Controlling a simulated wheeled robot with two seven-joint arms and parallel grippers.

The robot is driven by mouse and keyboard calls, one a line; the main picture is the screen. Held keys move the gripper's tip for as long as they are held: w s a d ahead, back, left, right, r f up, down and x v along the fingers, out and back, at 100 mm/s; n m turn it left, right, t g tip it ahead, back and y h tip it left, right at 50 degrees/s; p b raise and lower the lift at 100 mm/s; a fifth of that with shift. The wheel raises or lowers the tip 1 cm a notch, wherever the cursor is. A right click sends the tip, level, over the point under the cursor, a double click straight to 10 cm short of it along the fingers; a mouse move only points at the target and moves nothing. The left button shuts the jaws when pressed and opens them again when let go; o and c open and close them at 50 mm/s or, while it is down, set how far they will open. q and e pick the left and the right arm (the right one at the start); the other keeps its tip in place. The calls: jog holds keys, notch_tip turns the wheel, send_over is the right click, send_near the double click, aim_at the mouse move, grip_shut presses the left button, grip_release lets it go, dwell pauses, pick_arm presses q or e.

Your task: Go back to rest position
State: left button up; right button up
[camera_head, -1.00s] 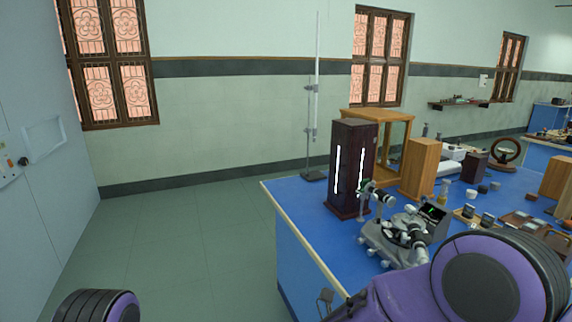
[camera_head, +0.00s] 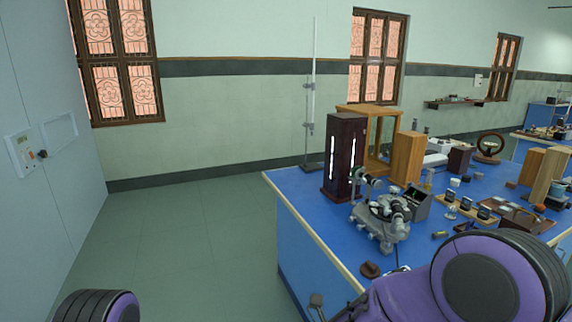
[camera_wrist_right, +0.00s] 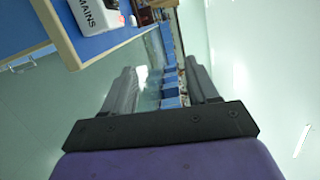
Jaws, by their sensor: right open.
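My right arm (camera_head: 440,285), purple and black, fills the lower right of the head view. Its gripper is not seen in that view. In the right wrist view my right gripper (camera_wrist_right: 163,92) is open, with two grey fingers apart and nothing between them. Part of my left arm (camera_head: 95,306) shows at the bottom left of the head view. My left gripper is out of view.
A blue-topped bench (camera_head: 310,213) stands at the right, bearing a spectrometer (camera_head: 383,222), a dark lamp box (camera_head: 343,155) and a wooden-framed case (camera_head: 385,138). In the wrist view a white box marked MAINS (camera_wrist_right: 92,15) sits near a bench edge. Green floor (camera_head: 190,235) is clear left of the bench.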

jog(key=s+d+f+n+t+y, duration=0.1)
jog(key=s+f+n+y, duration=0.1)
jog(key=f+n+y, duration=0.5)
jog(key=s+d+f+n+y, duration=0.1)
jog(key=s+f+n+y, duration=0.15)
jog(key=f+n, duration=0.9)
jog(key=s+d+f+n+g+y, duration=0.1)
jog(key=s+d+f+g, duration=0.3)
jog(key=s, duration=0.8)
jog(key=s+d+f+n+g+y, duration=0.1)
jog(key=s+d+f+n+g, duration=0.2)
jog(key=s+f, duration=0.5)
jog(key=s+d+n, duration=0.1)
jog(key=s, duration=0.3)
jog(key=shift+d+g, duration=0.15)
jog(key=shift+g, duration=0.25)
